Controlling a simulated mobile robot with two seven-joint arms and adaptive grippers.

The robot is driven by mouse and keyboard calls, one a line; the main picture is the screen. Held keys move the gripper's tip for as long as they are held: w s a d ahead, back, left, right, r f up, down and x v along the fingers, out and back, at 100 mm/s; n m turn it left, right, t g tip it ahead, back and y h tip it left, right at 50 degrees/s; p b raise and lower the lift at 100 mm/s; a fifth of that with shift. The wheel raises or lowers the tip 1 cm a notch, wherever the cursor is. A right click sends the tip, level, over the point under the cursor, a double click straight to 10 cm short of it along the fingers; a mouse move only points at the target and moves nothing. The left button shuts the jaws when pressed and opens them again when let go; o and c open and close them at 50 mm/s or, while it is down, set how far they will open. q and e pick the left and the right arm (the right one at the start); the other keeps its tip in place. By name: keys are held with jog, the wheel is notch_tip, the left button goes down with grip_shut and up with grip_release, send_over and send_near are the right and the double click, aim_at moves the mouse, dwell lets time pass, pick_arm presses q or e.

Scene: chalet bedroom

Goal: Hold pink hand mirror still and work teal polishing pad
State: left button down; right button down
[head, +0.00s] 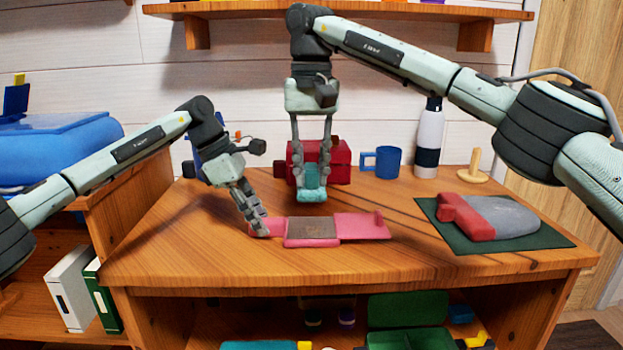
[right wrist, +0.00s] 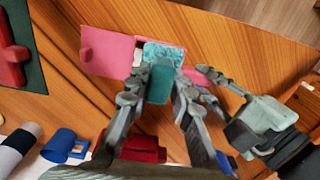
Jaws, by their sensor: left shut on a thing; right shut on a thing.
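The pink hand mirror (head: 362,226) lies flat on the wooden desk, with a dull brownish panel in its middle. My left gripper (head: 259,230) is shut on the mirror's left end. My right gripper (head: 312,190) is shut on the teal polishing pad (head: 312,195) and holds it upright, seemingly above and behind the mirror in the head view. In the right wrist view the pad (right wrist: 160,82) is between the fingers, with the pink mirror (right wrist: 108,50) beyond it. Whether the pad touches the mirror I cannot tell.
A red box (head: 338,160), a blue mug (head: 388,162), a white and dark bottle (head: 428,140) and a wooden peg stand (head: 475,168) line the back of the desk (head: 180,265). A dark green mat (head: 470,243) with a red and grey object (head: 505,215) lies at right. The front strip is clear.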

dwell(0.5)
jog(key=shift+f, duration=3.7)
jog(key=shift+w+f, duration=0.25)
jog(key=shift+f, duration=0.5)
jog(key=shift+w, duration=1.65)
jog(key=shift+s+f, duration=0.1)
jog(key=shift+s, duration=1.7)
jog(key=shift+s+r, duration=0.15)
jog(key=shift+r, duration=4)
